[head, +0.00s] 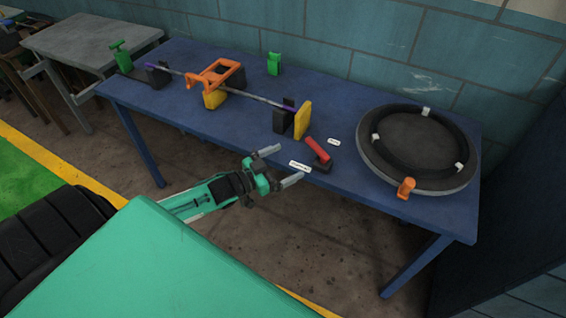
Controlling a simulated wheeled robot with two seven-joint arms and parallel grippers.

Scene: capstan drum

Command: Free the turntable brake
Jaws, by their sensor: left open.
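The turntable (460,182) is a round grey disc with a black ring and several small white blocks on it, at the right end of the blue table. A red lever (317,149) on a dark base stands left of the turntable, at the table's front part. It leans up and to the left. One small white label (300,166) lies at its near left and another (334,141) at its far right; their words are too small to read. My left gripper (281,166) is open and empty at the table's front edge, left of the lever and apart from it. My right gripper is out of view.
An orange knob-like piece (405,188) stands at the turntable's front rim. A thin rod (225,89) with black and yellow supports, an orange frame (216,73) and a yellow plate (303,119) occupies the table's left half. A green block (274,63) stands at the back.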

